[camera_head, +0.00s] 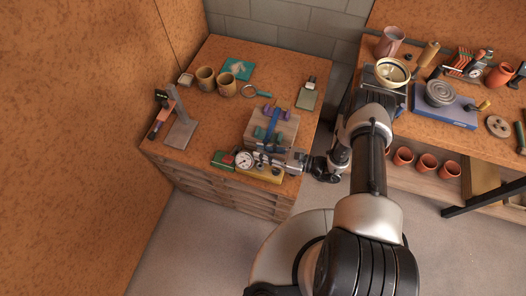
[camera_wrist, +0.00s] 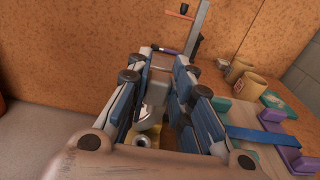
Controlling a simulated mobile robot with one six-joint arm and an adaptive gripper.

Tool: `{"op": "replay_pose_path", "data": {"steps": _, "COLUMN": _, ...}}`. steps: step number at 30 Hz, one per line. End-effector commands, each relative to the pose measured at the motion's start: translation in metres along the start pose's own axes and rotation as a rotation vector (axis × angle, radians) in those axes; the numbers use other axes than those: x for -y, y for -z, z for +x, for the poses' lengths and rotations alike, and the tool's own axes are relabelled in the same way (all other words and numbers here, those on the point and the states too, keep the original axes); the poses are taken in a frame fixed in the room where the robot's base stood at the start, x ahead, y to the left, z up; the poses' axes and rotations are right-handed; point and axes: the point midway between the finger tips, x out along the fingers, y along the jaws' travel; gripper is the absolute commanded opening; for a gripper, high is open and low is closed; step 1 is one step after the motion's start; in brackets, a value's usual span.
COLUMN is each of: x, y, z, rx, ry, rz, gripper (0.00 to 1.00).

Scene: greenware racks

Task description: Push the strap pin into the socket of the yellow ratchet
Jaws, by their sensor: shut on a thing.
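My gripper (camera_head: 287,163) is low over the front right of the left bench, beside a wooden block (camera_head: 285,128) with a blue strap (camera_head: 271,127) over it. The strap also shows in the wrist view (camera_wrist: 262,135). In the wrist view my gripper (camera_wrist: 160,78) is shut on a small grey piece, apparently the strap pin, mostly hidden by the fingers. The yellow ratchet (camera_head: 262,174) lies at the bench's front edge, below the block. Its socket is not clear; a silver ring (camera_wrist: 142,140) shows below the fingers. I cannot tell whether pin and socket touch.
A round white dial gauge (camera_head: 244,160) and a green box (camera_head: 222,160) stand close left of the ratchet. Purple hooks (camera_head: 267,111) stick up at the block. Two clay cups (camera_head: 227,85) and a grey stand (camera_head: 181,128) are farther off. The bench's middle left is clear.

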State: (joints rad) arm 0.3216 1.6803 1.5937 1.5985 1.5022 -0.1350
Motion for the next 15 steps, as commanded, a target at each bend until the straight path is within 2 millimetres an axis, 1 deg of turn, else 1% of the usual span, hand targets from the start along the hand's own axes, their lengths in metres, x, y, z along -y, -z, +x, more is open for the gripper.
{"op": "replay_pose_path", "data": {"steps": 5, "x": 0.000, "y": 0.006, "z": 0.000, "rx": 0.001, "ry": -0.005, "rz": 0.001, "gripper": 0.00}}
{"op": "replay_pose_path", "data": {"steps": 15, "x": 0.000, "y": 0.039, "z": 0.002, "rx": 0.001, "ry": -0.005, "rz": 0.000, "gripper": 0.00}}
